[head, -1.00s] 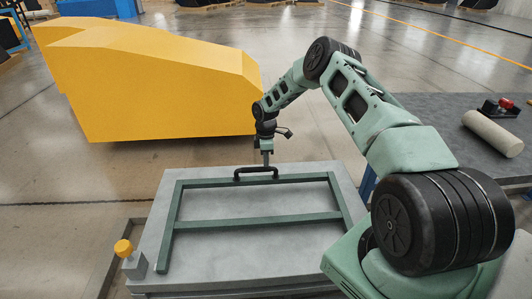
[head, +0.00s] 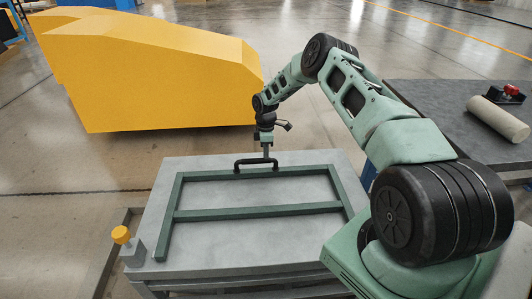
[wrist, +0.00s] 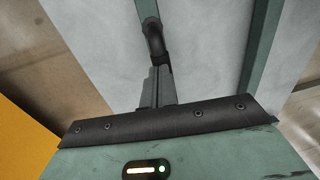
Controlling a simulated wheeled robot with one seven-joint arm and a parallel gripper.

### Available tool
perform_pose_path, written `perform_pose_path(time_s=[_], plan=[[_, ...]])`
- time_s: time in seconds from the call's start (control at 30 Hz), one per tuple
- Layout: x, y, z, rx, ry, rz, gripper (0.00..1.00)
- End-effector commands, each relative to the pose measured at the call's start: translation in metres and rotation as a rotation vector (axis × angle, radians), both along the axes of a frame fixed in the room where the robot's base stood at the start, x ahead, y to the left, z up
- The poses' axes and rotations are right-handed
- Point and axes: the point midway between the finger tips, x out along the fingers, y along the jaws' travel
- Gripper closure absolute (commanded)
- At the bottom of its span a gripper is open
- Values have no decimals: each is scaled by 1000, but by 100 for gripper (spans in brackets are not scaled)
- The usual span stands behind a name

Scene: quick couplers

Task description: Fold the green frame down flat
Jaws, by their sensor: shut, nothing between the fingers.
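The green frame (head: 258,211) appears to lie flat on top of the grey table (head: 205,258), with two cross bars between its side bars. A black handle (head: 240,166) stands on its far bar. My gripper (head: 266,157) is shut and empty, pointing down at the handle. In the wrist view, my gripper (wrist: 161,68) has its fingertips right by the handle (wrist: 153,38); I cannot tell whether they touch it. A green bar of the frame (wrist: 264,40) shows to the right there.
A yellow knob (head: 121,234) on a grey block sits at the table's left front corner. A large yellow block (head: 150,80) stands behind on the left. A dark bench (head: 440,105) at the right holds a pale cylinder (head: 497,119) and a red-topped item (head: 511,91).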

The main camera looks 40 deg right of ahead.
Motion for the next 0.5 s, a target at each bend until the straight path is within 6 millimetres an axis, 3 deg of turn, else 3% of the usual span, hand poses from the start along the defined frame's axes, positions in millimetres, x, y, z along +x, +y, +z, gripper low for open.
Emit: perform_pose_path(time_s=[0.17, 0.5], plan=[[1, -1, 14, -1, -1, 0, 100], [8, -6, 88, -2, -3, 0, 100]])
